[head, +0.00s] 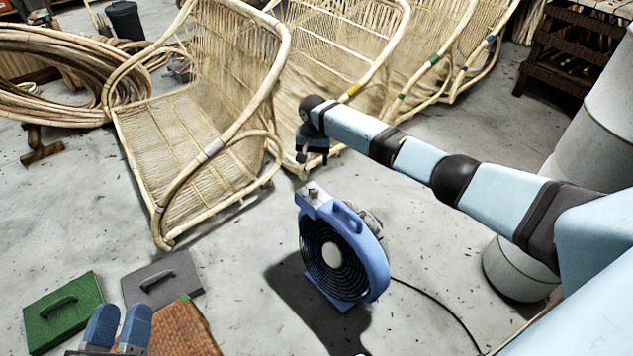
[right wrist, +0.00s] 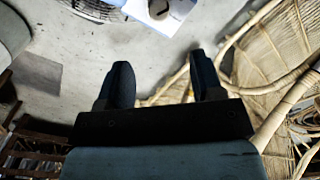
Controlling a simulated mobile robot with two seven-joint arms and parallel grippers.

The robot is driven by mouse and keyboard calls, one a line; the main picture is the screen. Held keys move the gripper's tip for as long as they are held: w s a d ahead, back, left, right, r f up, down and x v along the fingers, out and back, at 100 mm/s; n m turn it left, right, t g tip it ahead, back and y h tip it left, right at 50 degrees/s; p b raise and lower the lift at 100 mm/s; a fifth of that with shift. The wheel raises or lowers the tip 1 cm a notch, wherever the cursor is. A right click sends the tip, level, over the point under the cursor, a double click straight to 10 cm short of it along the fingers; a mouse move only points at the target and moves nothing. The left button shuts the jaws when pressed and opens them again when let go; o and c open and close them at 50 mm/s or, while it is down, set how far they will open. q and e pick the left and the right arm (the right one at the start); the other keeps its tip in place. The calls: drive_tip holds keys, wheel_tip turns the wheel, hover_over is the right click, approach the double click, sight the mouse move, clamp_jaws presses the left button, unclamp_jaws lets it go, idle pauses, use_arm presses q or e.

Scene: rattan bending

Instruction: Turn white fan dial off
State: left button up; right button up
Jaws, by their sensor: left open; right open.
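A blue fan (head: 347,245) stands on the concrete floor in the middle of the head view, with a dark round grille. A small pale grey-white dial (head: 312,190) sits on its top housing. The dial's pointing direction is too small to tell. My right gripper (head: 312,159) is open and empty, a little above and behind the dial in the head view. In the right wrist view its two dark fingers (right wrist: 160,72) are apart, with part of the fan housing (right wrist: 163,20) beyond them at the top edge. My left gripper (head: 121,318) is open at the bottom left, far from the fan.
Rattan chair frames (head: 195,130) stand behind the fan. A green case (head: 63,312) and a grey case (head: 162,278) lie at lower left. The floor around the fan is mostly clear.

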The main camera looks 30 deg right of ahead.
sight(314, 189)
wheel_tip(314, 189, down, 13)
drive_tip(key=b, duration=0.6)
drive_tip(key=shift+r, duration=0.2)
use_arm(q)
wheel_tip(314, 189, down, 8)
drive_tip(key=m+g, duration=0.1)
drive_tip(key=g, duration=0.1)
drive_tip(key=shift+w+m+g+b, duration=0.3)
drive_tip(key=shift+w+g+b, duration=0.05)
drive_tip(key=shift+w+g, duration=0.05)
use_arm(e)
drive_tip(key=shift+f, duration=0.55)
use_arm(q)
drive_tip(key=shift+d+r, duration=0.1)
use_arm(e)
drive_tip(key=shift+c, duration=0.3)
